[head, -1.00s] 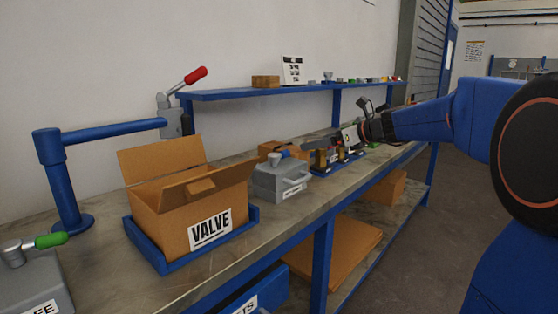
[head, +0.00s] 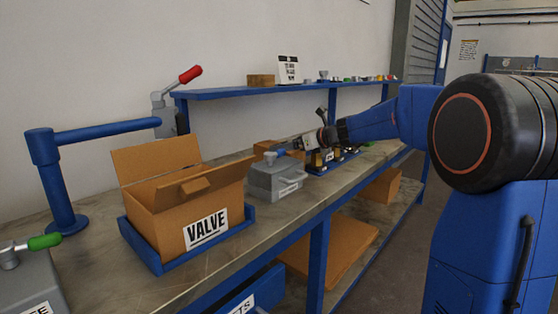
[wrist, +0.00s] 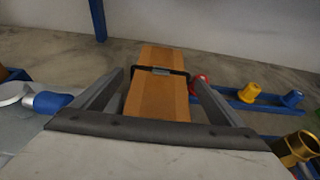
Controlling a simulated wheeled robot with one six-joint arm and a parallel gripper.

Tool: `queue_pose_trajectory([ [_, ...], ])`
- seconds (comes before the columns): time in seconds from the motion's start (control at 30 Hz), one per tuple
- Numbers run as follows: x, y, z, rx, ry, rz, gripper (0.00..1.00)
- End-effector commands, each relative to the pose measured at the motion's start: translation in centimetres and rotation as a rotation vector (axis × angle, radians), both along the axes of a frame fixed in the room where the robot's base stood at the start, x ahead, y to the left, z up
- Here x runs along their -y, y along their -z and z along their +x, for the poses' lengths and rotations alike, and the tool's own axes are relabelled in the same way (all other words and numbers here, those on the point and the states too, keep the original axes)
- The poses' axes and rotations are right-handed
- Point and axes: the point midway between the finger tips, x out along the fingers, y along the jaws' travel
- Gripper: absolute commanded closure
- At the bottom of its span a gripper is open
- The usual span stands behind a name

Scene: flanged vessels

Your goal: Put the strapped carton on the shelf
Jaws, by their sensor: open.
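The strapped carton (wrist: 155,104) is a brown box with a dark strap across it. In the wrist view it lies between the two fingers of my open gripper (wrist: 157,78), with a narrow gap showing beside it. In the head view the carton (head: 264,147) stands on the bench, partly hidden behind a grey lidded box. My gripper (head: 292,147) is low beside it there, and its fingertips are hard to make out. The blue shelf (head: 225,94) runs along the wall above the bench.
The shelf holds a small brown box (head: 261,80), a sign card (head: 289,70) and several small parts. The grey box (head: 276,182) with a blue handle stands close in front of the carton. An open VALVE carton (head: 190,210) stands left. Coloured knobs (wrist: 249,92) sit right of the carton.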

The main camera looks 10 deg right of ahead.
Motion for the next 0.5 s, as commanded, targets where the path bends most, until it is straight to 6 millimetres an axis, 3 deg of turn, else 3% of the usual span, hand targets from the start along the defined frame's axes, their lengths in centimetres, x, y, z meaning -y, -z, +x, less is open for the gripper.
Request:
queue_pose_trajectory([
  [0.5, -2.8, 1.7, 3.9, 0.000, -0.001, 0.000, 0.08],
])
